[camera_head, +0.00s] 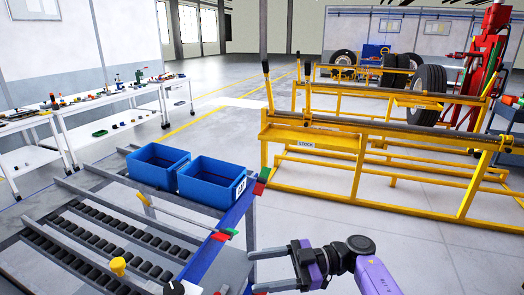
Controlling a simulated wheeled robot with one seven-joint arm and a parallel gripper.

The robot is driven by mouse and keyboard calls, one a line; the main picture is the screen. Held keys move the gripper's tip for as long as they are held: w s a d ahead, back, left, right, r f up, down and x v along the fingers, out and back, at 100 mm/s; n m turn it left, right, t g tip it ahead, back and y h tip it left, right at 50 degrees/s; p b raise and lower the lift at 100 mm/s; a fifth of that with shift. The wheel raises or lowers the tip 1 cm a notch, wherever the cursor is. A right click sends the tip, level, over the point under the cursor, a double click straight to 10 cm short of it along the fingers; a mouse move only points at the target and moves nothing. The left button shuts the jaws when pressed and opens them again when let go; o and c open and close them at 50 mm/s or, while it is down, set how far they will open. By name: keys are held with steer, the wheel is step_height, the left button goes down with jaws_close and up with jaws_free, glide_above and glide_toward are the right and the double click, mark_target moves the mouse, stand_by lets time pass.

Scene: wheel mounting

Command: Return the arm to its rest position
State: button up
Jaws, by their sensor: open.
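My gripper (272,269) is at the bottom centre of the head view, with its two grey fingers spread apart and pointing left. It is open and nothing shows between the fingers. The fingertips are beside the right edge of the roller table (235,275); I cannot tell whether they touch it. My purple and black arm reaches in from the bottom right, and the rest of it is out of view.
Two blue bins (211,180) stand on the roller table. A yellow rack (330,141) fills the centre right, with tyres (429,80) and a red machine (488,55) behind. White benches (100,108) with tools line the left. Floor right of my arm is clear.

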steer(key=w+r+t+y, duration=0.4)
steer(key=w+r+t, duration=0.1)
steer(key=r+t, duration=0.45)
steer(key=s+d+f+m+t+h, duration=0.4)
steer(key=s+d+m+t+h, duration=0.35)
steer(key=s+m+h, duration=0.3)
steer(key=s+d+f+m+t+h, duration=0.4)
steer(key=s+d+m+t+h, duration=0.4)
steer(key=s, duration=0.3)
steer(key=s+d+f+m+g+h, duration=0.1)
steer(key=s+d+g, duration=0.1)
steer(key=s, duration=1.1)
steer(key=s+d+f+m+g+h, duration=0.2)
steer(key=s+g, duration=0.3)
steer(key=s, duration=0.7)
steer(key=shift+s+d, duration=0.2)
steer(key=shift+s, duration=0.2)
